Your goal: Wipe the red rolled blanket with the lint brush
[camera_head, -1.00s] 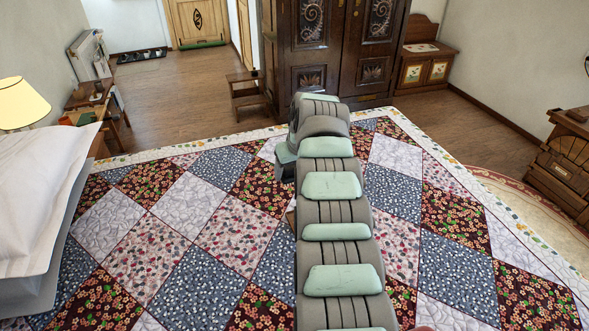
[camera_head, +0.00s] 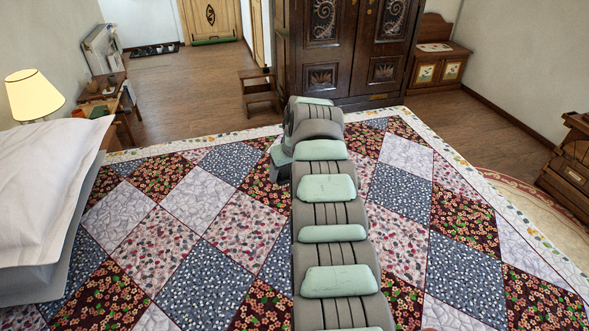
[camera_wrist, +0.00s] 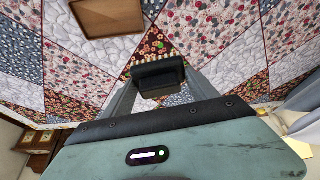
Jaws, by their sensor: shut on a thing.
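My gripper (camera_wrist: 160,97) is in the wrist view above the patchwork bed cover. It is shut on a black block-like thing (camera_wrist: 158,76) with a pale fringe along its far edge, which looks like the lint brush. Whether it touches the cover I cannot tell. In the head view my arm reaches away over the bed, and its far end hides what it holds. I see no red rolled blanket in either current view.
A brown wooden tray-like thing (camera_wrist: 108,17) lies on the cover in the wrist view. The patchwork bed cover (camera_head: 240,165) is mostly clear. White pillows (camera_head: 45,190) and a lit lamp (camera_head: 33,95) are at left. A dark armoire (camera_head: 350,50) stands beyond the bed.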

